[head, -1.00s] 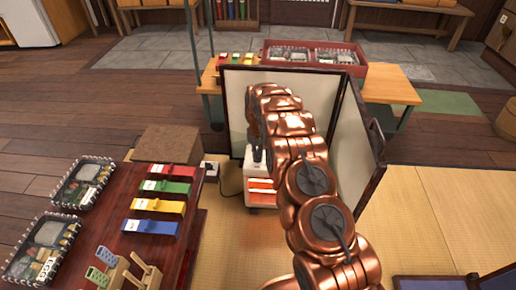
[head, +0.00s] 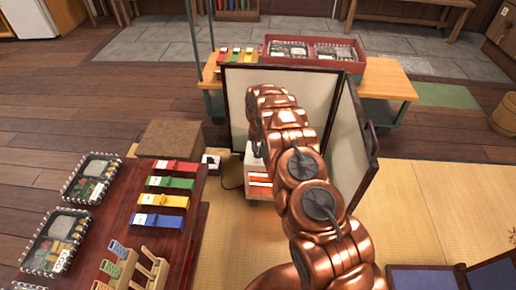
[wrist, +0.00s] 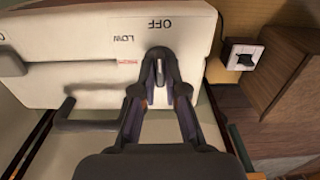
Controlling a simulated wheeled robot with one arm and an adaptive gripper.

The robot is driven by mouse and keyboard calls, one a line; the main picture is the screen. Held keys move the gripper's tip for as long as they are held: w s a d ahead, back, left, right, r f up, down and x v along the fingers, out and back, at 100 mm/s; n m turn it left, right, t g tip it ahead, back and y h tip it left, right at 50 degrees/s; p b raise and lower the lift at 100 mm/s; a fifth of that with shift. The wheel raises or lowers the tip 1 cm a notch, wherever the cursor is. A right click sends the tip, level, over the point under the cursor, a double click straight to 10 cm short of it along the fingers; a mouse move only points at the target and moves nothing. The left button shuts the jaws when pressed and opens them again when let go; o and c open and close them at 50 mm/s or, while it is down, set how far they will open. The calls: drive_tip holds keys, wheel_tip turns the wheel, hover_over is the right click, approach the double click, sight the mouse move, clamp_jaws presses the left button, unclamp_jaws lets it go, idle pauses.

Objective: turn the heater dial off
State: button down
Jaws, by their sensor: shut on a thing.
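The heater is a small white box (wrist: 75,70) with red-orange bars on its front (head: 258,180). In the wrist view its white panel shows upside-down "OFF" and "LOW" lettering. My gripper (wrist: 160,77) is shut on the heater dial (wrist: 159,69), just below the "OFF" lettering in the picture. A narrow pale strip of the dial shows between the fingertips, in line with "OFF"; the rest is hidden by the fingers. In the head view my copper arm hides the gripper and most of the heater's right side.
A folding screen (head: 238,110) stands behind and right of the heater. A dark red table (head: 115,210) with trays and coloured boxes stands at left.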

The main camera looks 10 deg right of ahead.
drive_tip(key=shift+m, duration=0.3)
drive_tip(key=c, duration=1.2)
unclamp_jaws()
wheel_tip(320, 180, up, 12)
idle(0.4)
